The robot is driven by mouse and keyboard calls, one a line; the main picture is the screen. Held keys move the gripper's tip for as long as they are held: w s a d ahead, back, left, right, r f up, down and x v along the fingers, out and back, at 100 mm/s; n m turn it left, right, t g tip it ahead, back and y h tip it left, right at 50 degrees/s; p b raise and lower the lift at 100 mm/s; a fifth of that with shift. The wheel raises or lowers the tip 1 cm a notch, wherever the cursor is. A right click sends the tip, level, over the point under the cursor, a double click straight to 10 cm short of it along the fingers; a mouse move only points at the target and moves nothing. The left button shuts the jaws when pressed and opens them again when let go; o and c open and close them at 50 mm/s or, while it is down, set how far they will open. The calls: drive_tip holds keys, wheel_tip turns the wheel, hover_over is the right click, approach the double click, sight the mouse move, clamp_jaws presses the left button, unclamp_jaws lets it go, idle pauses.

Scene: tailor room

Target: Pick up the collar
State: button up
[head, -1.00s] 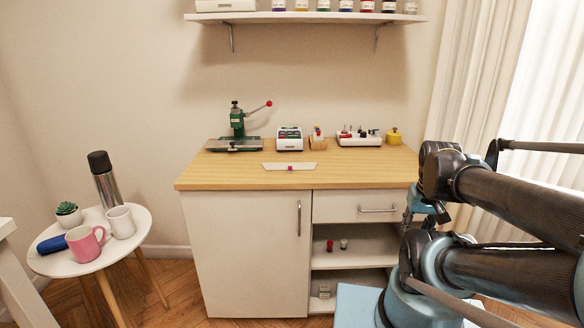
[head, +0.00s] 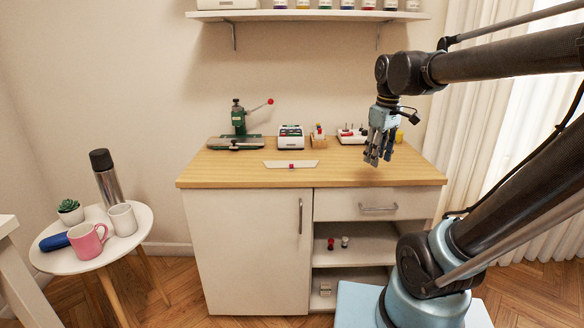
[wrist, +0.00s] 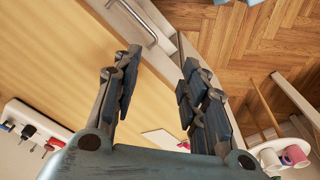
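The white flat collar-like piece (head: 275,165) lies on the wooden countertop, near its front edge, with a small red item (head: 291,166) on its middle. In the wrist view part of the white piece (wrist: 158,140) shows low, between my fingers, with the rest hidden behind my gripper. My gripper (head: 375,158) hangs above the right part of the countertop, fingers pointing down, well to the right of the white piece. In the wrist view its fingers (wrist: 158,75) are apart with nothing between them.
A green press (head: 238,122), a white box device (head: 291,137), a small wooden holder (head: 318,139) and a white tool tray (head: 352,135) stand along the back. A shelf (head: 310,16) hangs above. A round side table (head: 90,255) with mugs stands left. The countertop's front left is clear.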

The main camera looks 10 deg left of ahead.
drive_tip(key=w+a+r+n, duration=0.3)
drive_tip(key=a+n, duration=0.1)
drive_tip(key=a, duration=0.6)
drive_tip(key=w+a+r+n+g, duration=0.1)
drive_tip(key=w+a+r+n, duration=0.15)
drive_tip(key=a, duration=0.65)
drive_tip(key=w+a+r+n, duration=0.3)
drive_tip(key=a+n, duration=0.2)
drive_tip(key=a, duration=0.5)
wheel_tip(320, 180, down, 12)
drive_tip(key=shift+w+r, duration=0.15)
drive_tip(key=shift+r, duration=0.05)
drive_tip(key=shift+d+f, duration=0.2)
drive_tip(key=shift+f, duration=2.55)
drive_tip(key=c, duration=0.8)
